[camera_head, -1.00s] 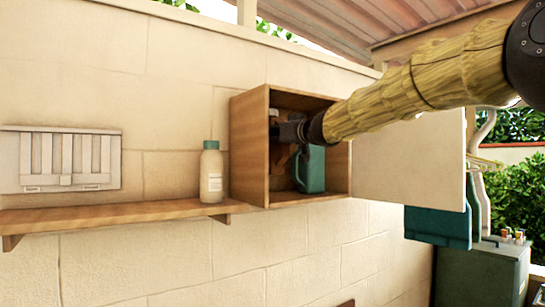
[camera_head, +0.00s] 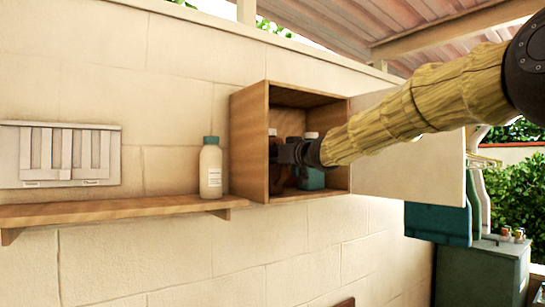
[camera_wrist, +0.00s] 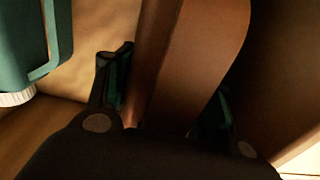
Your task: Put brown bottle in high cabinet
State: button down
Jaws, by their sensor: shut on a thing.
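The high cabinet (camera_head: 250,150) is an open wooden box on the wall, with its pale door swung out to the right. My gripper (camera_head: 285,153) is inside it, towards the left side. In the wrist view my gripper (camera_wrist: 165,95) is shut on the brown bottle (camera_wrist: 205,50), which runs up between the two fingers. In the head view the bottle is mostly hidden by my gripper and the cabinet's shade. I cannot tell whether its base touches the cabinet floor.
A teal container (camera_head: 313,179) stands in the cabinet to the right of my gripper; it also shows in the wrist view (camera_wrist: 25,40). A white bottle with a green cap (camera_head: 211,170) stands on the wooden shelf (camera_head: 110,210) left of the cabinet. The open door (camera_head: 410,165) is at right.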

jog(key=shift+s+r, duration=0.1)
jog(key=c, duration=0.9)
grip_release()
jog(key=shift+o, duration=0.2)
jog(key=shift+s+d, duration=0.2)
jog(key=b+v, duration=0.3)
jog(key=v, duration=0.8)
jog(key=shift+s+d, duration=0.15)
jog(key=shift+s, duration=0.05)
